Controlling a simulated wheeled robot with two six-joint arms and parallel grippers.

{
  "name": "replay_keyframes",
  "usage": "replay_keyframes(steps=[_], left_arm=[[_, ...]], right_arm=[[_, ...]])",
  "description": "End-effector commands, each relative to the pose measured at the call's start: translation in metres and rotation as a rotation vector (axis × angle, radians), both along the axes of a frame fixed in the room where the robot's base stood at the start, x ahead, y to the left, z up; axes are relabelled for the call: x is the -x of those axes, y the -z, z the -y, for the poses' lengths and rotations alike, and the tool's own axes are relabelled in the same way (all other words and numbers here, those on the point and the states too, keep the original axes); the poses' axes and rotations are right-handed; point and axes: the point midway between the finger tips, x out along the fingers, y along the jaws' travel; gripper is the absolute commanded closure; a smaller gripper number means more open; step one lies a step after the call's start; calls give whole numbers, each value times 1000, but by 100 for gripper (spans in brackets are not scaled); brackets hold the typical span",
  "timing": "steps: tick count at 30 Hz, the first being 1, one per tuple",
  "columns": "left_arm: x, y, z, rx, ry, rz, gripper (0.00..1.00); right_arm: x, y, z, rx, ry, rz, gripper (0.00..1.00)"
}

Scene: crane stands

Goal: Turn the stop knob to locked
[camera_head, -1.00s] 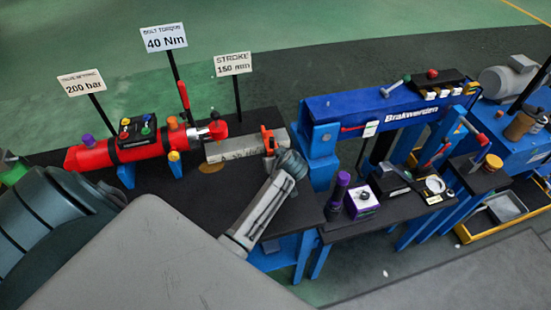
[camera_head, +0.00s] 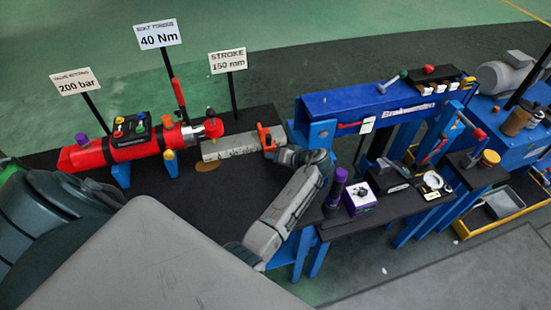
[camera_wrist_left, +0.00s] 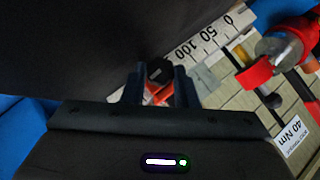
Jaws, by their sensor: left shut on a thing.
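The stop knob (camera_wrist_left: 158,70) is a small dark knob on an orange stop. In the left wrist view it sits between the two fingers of my left gripper (camera_wrist_left: 158,84), which is shut on it. In the head view the orange stop (camera_head: 265,138) stands at the right end of the grey scale rail (camera_head: 225,147). My left gripper (camera_head: 280,150) reaches it from the right, and its fingertips and the knob are mostly hidden there. I cannot read whether the knob stands at locked. My right gripper is not in view.
A red cylinder (camera_head: 88,154) with a red-tipped rod end (camera_head: 213,128) lies left of the rail. Signs on posts stand behind, including the stroke sign (camera_head: 228,61). A blue press (camera_head: 375,101) and a purple bottle (camera_head: 336,187) are to the right.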

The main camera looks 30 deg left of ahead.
Motion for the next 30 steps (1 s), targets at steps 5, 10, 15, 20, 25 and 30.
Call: replay_keyframes(steps=[5, 10, 15, 20, 25, 30], left_arm=[[-1, 0, 0, -14, 0, -14, 96], [-1, -1, 0, -15, 0, -15, 96], [-1, -1, 0, -15, 0, -15, 96], [-1, 0, 0, -14, 0, -15, 52], [0, 1, 1, -12, 1, -16, 52], [0, 2, 1, -10, 1, -17, 52]], right_arm=[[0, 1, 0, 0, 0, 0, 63], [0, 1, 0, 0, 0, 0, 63], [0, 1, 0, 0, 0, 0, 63], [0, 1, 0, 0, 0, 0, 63], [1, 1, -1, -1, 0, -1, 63], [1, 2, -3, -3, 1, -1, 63]])
